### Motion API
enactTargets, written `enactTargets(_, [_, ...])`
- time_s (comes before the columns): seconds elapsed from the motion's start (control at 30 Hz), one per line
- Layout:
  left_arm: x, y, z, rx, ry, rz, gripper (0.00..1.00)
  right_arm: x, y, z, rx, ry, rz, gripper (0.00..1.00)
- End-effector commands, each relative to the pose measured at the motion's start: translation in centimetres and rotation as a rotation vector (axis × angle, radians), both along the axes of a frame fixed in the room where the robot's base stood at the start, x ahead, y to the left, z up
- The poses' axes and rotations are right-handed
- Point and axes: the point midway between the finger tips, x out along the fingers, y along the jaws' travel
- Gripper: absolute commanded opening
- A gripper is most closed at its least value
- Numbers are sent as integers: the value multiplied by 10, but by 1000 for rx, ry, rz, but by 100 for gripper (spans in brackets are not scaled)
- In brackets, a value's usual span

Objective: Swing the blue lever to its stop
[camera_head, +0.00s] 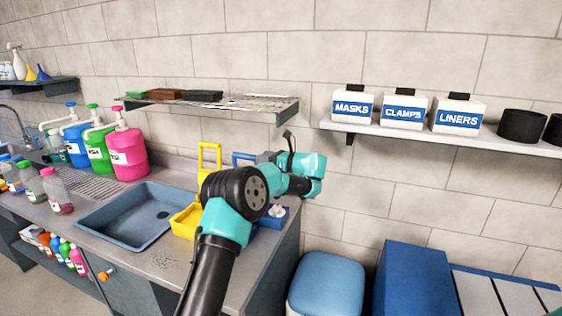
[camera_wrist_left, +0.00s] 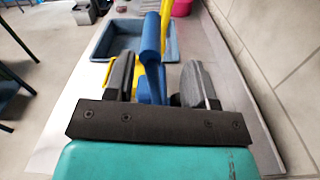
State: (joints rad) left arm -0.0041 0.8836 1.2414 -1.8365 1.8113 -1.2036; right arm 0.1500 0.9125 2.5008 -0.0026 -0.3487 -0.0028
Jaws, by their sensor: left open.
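The blue lever (camera_wrist_left: 151,42) stands up between the fingers of my left gripper (camera_wrist_left: 160,72) in the left wrist view, with a gap to the right finger. In the head view its bar (camera_head: 243,155) shows just left of my left gripper (camera_head: 264,158). The gripper is open. Whether the left finger touches the lever is unclear. The blue base (camera_head: 272,222) below the lever is mostly hidden by my left arm. My right gripper is out of view.
A yellow unit with an upright handle (camera_head: 209,146) stands beside the blue one, left of my arm. A blue-grey sink (camera_head: 140,212) is set in the counter. A wall shelf (camera_head: 285,105) hangs above, and pump bottles (camera_head: 128,150) stand at the back left.

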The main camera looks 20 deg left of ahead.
Motion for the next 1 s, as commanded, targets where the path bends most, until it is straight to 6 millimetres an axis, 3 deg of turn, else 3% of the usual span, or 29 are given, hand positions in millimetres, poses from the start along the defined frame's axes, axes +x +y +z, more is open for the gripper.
enactTargets(0.2, [2,-34,1,1,-2,-3,51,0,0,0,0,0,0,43])
enactTargets(0.33, [3,-45,0,0,-1,-1,51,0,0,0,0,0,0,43])
enactTargets(0.8, [4,-54,0,0,-3,-1,51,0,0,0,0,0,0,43])
enactTargets(0.87, [4,-63,0,0,-8,-4,51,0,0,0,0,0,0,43])
enactTargets(1.0, [2,-105,-2,1,-35,-10,51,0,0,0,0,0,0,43])
